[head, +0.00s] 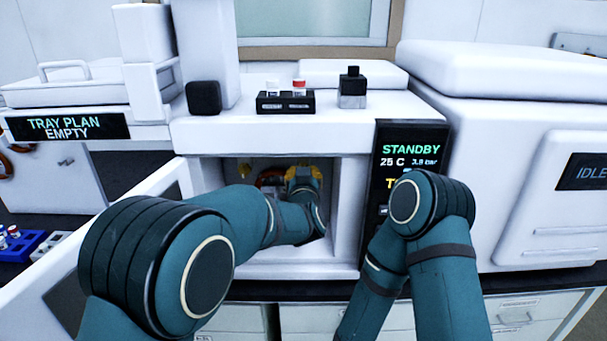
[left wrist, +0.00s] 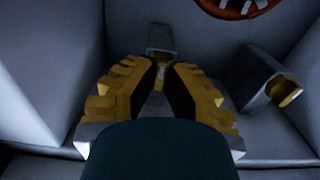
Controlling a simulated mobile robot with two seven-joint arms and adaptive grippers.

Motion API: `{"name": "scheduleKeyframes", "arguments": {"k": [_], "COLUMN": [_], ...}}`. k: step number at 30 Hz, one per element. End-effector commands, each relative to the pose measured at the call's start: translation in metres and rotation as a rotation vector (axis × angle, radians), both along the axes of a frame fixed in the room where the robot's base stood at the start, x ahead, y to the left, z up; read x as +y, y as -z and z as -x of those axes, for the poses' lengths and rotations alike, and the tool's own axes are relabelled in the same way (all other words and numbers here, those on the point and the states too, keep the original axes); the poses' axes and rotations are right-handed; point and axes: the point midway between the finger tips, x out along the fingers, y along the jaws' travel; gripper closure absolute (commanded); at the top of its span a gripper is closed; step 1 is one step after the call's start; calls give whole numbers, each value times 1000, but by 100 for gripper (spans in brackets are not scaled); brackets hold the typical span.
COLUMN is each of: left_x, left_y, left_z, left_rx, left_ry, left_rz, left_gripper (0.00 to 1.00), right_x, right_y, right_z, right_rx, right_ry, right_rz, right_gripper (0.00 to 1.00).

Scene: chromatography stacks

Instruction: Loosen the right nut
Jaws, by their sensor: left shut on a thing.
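My left arm reaches into the open compartment (head: 239,168) of the white instrument in the head view. My left gripper (head: 305,178) is inside it, at the right, with yellow parts showing. In the left wrist view the yellow and black fingers (left wrist: 161,70) are closed together at a grey metal fitting (left wrist: 161,38). They are shut on what appears to be the right nut, mostly hidden between the fingertips. A second grey fitting with a brass nut (left wrist: 290,93) is apart, at the right of that view. My right gripper is not in view; only its bent arm shows.
An orange-red coil (left wrist: 240,6) is near the fittings; it also shows left of my gripper in the head view (head: 270,182). Compartment walls (head: 345,200) stand close around the arm. An open white door (head: 110,235) is at left. A vial rack (head: 286,103) stands on top.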

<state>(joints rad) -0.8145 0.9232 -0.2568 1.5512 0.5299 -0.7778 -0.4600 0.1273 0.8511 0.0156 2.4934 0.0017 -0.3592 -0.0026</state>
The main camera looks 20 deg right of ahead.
Motion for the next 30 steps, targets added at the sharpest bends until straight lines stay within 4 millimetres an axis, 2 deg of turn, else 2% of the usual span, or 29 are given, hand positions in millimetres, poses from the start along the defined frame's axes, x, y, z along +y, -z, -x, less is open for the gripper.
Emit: {"name": "scheduleKeyframes", "arguments": {"k": [1,3,4,17,23,30], "left_x": [1,1,1,1,9,22], "left_y": [-2,-2,-2,-1,-1,-1], "left_z": [-1,-1,-1,6,33,78], "left_rx": [-4,-4,-4,0,0,-1], "left_ry": [-2,-2,-2,0,1,1], "left_rz": [2,2,2,-1,-1,0], "left_gripper": [100,71,61,60,60,60], "right_x": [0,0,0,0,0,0], "right_y": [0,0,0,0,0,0], "right_z": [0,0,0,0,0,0], "right_rx": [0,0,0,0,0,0], "right_ry": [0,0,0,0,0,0], "right_rz": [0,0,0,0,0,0], "right_gripper": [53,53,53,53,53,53]}}
